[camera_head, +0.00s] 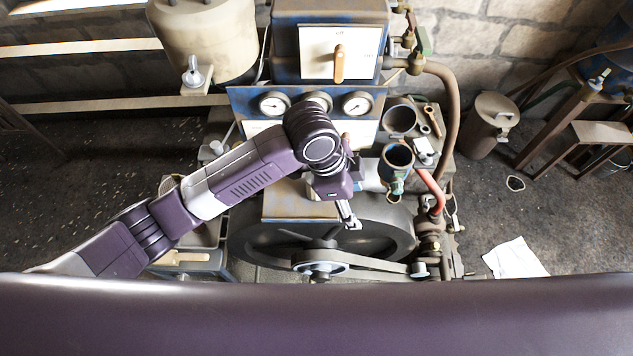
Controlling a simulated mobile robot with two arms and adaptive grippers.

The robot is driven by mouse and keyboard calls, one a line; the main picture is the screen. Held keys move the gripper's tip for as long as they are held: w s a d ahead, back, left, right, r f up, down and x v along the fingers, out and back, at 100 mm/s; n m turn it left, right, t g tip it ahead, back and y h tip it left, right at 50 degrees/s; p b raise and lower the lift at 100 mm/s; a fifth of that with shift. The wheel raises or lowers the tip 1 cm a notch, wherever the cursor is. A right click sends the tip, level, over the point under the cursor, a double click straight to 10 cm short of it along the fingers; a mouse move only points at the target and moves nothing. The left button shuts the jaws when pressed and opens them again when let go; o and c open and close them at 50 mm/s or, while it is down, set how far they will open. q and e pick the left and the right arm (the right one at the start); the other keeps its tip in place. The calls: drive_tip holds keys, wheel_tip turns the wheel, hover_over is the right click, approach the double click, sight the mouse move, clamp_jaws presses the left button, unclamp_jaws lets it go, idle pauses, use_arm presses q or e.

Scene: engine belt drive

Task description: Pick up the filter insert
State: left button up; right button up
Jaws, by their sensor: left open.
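My left arm comes in from the left, and my left gripper (352,208) hangs above the machine with its fingers apart. It is open, and I see nothing held in it. A dark open cup with a blue rim (397,155) stands just to the right of the gripper, apart from the visible fingertip. A second open, dark round container (399,118) stands behind it. I cannot tell for sure which part is the filter insert; the insides of both are too dark and small to read. My right gripper is not in view.
A large flywheel (255,246) with a belt (378,264) lies below the gripper. A red hose (431,187) and pipe fittings run at the right. A gauge panel (240,101) stands behind. A paper sheet (514,258) lies on open floor at the right.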

use_arm(q)
drive_tip(key=w+a+m+y, duration=0.1)
drive_tip(key=w+a, duration=0.1)
drive_tip(key=w+a+r+m+y, duration=0.1)
drive_tip(key=w+a, duration=0.2)
drive_tip(key=w+a+y, duration=0.1)
drive_tip(key=w+a, duration=0.1)
drive_tip(key=w, duration=0.1)
drive_tip(key=shift+a+r+m+y, duration=0.25)
drive_tip(key=shift+r+m+y, duration=0.1)
drive_tip(key=shift+m+y, duration=0.05)
drive_tip(key=shift+w+a, duration=0.1)
drive_tip(key=shift+a, duration=0.05)
wheel_tip(320, 180, down, 3)
drive_tip(key=b, duration=0.3)
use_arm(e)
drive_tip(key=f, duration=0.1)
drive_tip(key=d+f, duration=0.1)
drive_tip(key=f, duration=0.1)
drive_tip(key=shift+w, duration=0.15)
use_arm(q)
wheel_tip(320, 180, down, 5)
drive_tip(key=b, duration=0.6)
drive_tip(key=shift+a+r, duration=0.1)
drive_tip(key=shift+r, duration=0.05)
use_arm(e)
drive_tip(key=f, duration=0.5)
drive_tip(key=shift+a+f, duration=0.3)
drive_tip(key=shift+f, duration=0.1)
